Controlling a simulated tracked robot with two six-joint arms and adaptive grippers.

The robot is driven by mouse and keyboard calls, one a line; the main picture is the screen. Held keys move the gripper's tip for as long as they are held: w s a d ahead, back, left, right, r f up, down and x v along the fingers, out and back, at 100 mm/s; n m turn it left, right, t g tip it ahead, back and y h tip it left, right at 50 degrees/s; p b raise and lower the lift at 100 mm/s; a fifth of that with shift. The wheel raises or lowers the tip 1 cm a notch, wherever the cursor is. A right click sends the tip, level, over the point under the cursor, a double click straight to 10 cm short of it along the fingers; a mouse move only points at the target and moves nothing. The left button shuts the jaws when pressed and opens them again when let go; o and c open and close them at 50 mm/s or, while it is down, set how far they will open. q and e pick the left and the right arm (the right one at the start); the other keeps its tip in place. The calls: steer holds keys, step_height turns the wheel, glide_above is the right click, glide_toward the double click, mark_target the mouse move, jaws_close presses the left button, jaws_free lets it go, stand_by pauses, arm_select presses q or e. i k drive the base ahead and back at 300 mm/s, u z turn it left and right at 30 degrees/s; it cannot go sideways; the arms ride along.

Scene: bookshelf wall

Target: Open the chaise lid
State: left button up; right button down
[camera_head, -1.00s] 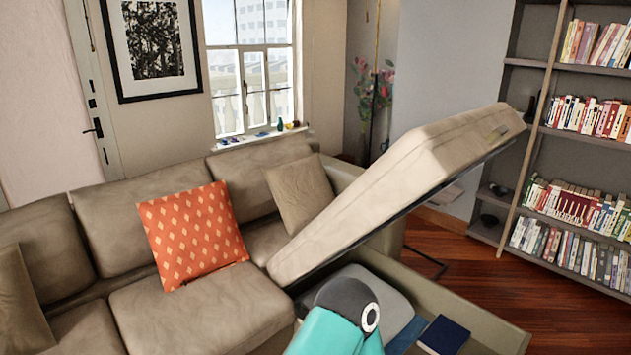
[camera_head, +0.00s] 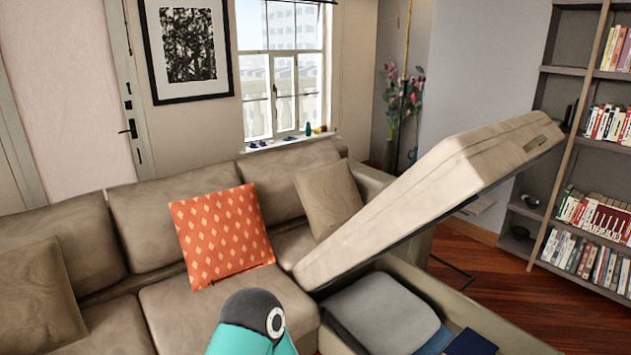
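The beige chaise lid (camera_head: 420,205) of the sofa is tilted up, with its far right end raised high and its lower left end near the seat. The open storage box (camera_head: 432,283) under it shows a grey cushion (camera_head: 384,308) and a dark blue item (camera_head: 470,343) inside. A teal and dark grey part of my arm (camera_head: 252,325) shows at the bottom, in front of the sofa seat. Neither of my grippers is in view, and nothing of mine is seen touching the lid.
The sofa holds an orange patterned pillow (camera_head: 222,235) and beige pillows (camera_head: 329,198). A bookshelf (camera_head: 560,130) stands at the right, with wooden floor (camera_head: 490,262) between it and the chaise. A window (camera_head: 281,80) and a framed picture (camera_head: 188,48) are behind the sofa.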

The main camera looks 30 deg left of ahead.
mark_target(472, 176)
steer(key=z, duration=1.25)
steer(key=i, duration=0.1)
steer(key=u, duration=2.4)
steer(key=i, duration=1)
steer(key=z, duration=0.25)
steer(key=k, duration=0.8)
steer(key=u, duration=0.2)
steer(key=i, duration=0.7)
